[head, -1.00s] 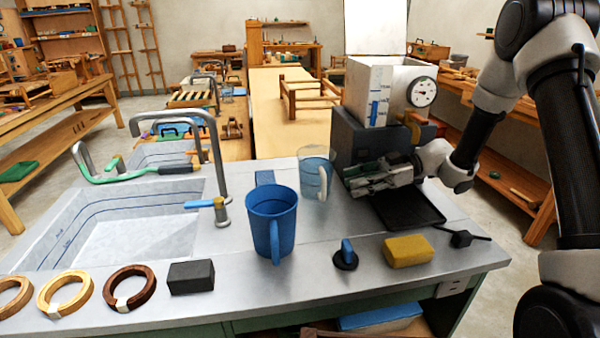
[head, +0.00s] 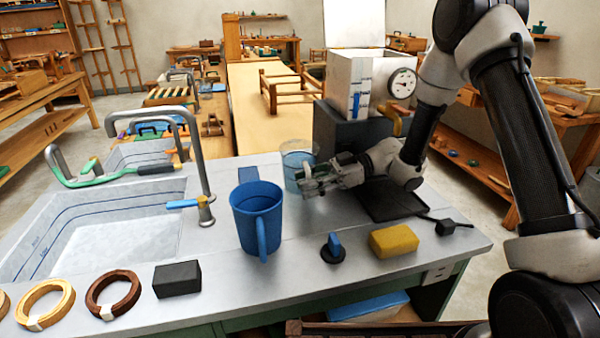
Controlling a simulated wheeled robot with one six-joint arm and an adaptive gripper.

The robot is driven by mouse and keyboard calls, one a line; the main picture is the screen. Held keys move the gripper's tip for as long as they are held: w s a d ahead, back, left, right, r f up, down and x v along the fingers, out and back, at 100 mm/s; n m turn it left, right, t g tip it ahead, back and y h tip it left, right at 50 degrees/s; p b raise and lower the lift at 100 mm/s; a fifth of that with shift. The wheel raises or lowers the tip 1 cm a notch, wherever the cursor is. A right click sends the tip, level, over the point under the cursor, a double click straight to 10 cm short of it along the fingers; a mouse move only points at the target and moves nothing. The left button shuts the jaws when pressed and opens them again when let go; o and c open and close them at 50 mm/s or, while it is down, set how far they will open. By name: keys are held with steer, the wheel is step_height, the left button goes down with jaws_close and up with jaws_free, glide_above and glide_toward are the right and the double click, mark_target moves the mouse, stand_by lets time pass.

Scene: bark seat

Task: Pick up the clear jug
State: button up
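The clear jug (head: 297,160) stands upright on the metal counter, behind and to the right of the blue jug (head: 257,213). It is see-through, and its right side and handle are partly hidden by my gripper (head: 308,184). My gripper comes in from the right, low over the counter, with its fingers at the jug's right side by the handle. I cannot tell whether the fingers touch the handle or are closed on it. The jug appears to rest on the counter.
A sink (head: 110,215) with a curved tap (head: 200,150) lies to the left. A dark machine with a white tank (head: 365,85) stands behind my gripper. A yellow sponge (head: 393,242), a black knob with a blue lever (head: 333,249) and a dark block (head: 177,279) lie along the front.

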jaws_close()
steer(key=shift+r, duration=0.1)
steer(key=shift+r, duration=0.65)
steer(key=s+d, duration=0.1)
steer(key=s, duration=0.3)
steer(key=s+d, duration=0.1)
steer(key=s, duration=0.3)
steer(key=s+d, duration=0.1)
steer(key=s, duration=0.3)
steer(key=shift+s+d+f, duration=0.15)
steer(key=shift+s+d, duration=0.05)
steer(key=shift+d, duration=0.1)
step_height(320, 180, up, 14)
steer(key=shift+c, duration=1.9)
jaws_free()
steer(key=shift+f, duration=0.1)
jaws_close()
